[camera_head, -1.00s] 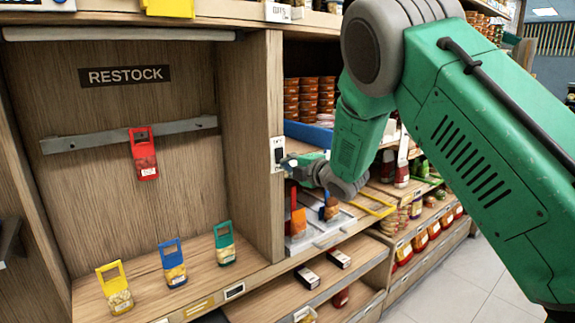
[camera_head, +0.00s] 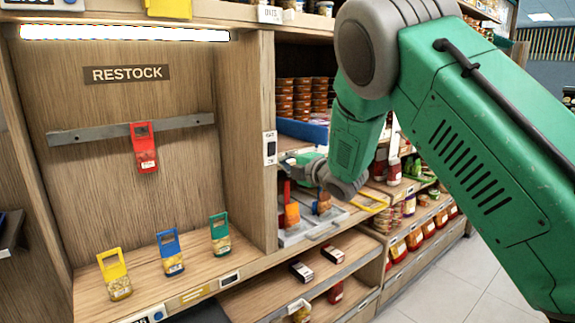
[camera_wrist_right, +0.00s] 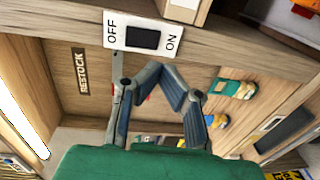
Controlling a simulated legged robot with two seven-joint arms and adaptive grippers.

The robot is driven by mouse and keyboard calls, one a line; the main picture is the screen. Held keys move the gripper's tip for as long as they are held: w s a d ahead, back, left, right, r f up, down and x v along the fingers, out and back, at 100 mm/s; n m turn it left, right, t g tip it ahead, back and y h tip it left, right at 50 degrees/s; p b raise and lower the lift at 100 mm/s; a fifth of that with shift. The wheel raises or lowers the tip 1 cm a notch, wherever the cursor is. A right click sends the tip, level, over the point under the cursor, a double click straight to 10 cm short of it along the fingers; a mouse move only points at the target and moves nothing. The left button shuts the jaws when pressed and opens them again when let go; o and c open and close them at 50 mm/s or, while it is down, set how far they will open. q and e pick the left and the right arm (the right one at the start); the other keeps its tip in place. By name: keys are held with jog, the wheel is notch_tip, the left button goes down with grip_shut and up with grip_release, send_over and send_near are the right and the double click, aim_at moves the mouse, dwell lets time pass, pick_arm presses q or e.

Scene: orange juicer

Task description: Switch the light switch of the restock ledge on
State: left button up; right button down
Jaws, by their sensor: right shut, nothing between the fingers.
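The light switch (camera_head: 270,148) is a white plate with a dark rocker on the right post of the restock ledge (camera_head: 190,262). In the right wrist view the switch (camera_wrist_right: 143,37) shows "OFF" and "ON" labels at its two ends. The lamp (camera_head: 125,33) at the top of the ledge is lit bright white; it also glows in the wrist view (camera_wrist_right: 22,122). My right gripper (camera_wrist_right: 155,72) is shut and empty, just below the switch plate in the wrist view, apparently apart from it. In the head view it is beside the post, partly hidden. My left gripper is not in view.
A red-tagged packet (camera_head: 145,155) hangs on the grey rail (camera_head: 85,132). Yellow (camera_head: 115,275), blue (camera_head: 170,255) and green (camera_head: 220,235) tagged packets stand on the ledge. Right of the post are shelves with cans (camera_head: 300,97) and a grey tray (camera_head: 320,229).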

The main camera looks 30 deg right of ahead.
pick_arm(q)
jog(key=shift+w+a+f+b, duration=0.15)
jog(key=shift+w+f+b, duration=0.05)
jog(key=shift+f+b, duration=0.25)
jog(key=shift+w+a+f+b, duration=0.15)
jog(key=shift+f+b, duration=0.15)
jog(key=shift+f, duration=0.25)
pick_arm(e)
jog(key=s+f, duration=0.1)
jog(key=s, duration=0.7)
jog(key=shift+d+f, duration=0.2)
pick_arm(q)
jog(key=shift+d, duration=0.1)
pick_arm(e)
jog(key=shift+d, duration=0.1)
